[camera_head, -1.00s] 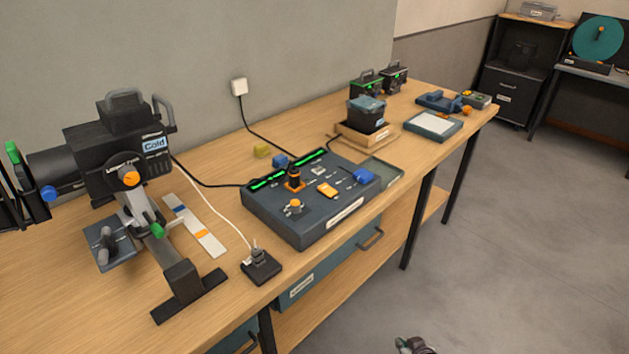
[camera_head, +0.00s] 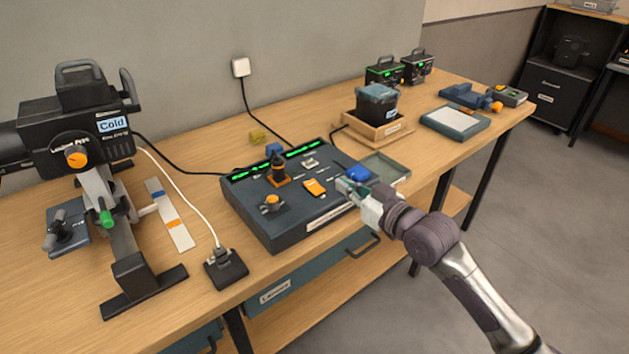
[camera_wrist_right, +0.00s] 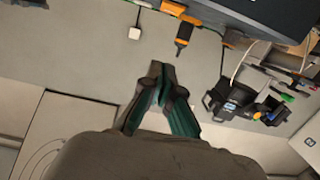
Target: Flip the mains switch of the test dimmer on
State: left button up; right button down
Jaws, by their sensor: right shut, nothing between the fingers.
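The test dimmer is a dark blue console (camera_head: 285,230) with lit green strips along its back. On its top are an upright black lever on an orange base (camera_head: 279,168), an orange-topped knob (camera_head: 271,203), an orange rocker-like piece (camera_head: 314,187) and a blue piece (camera_head: 358,173). I cannot tell which is the mains switch. My right gripper (camera_head: 345,186) is at the console's right front part, close to the blue piece; contact is unclear. In the right wrist view its fingers (camera_wrist_right: 161,72) are closed together with nothing between. My left gripper is out of view.
A black spotlight (camera_head: 70,130) marked Cold stands on the left. A black plug box (camera_head: 226,269) with a white cable lies at the front edge. A shallow glassy tray (camera_head: 386,167) lies right of the console. A wooden tray (camera_head: 373,139) stands behind.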

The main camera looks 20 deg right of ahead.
jog(key=p, duration=0.1)
send_over(317, 188)
jog(key=shift+s+d+f, duration=0.15)
jog(key=shift+s+f, duration=0.25)
jog(key=shift+f, duration=0.1)
jog(key=f, duration=0.2)
jog(key=shift+w+f, duration=0.35)
jog(key=shift+w, duration=0.05)
jog(key=shift+f, duration=0.85)
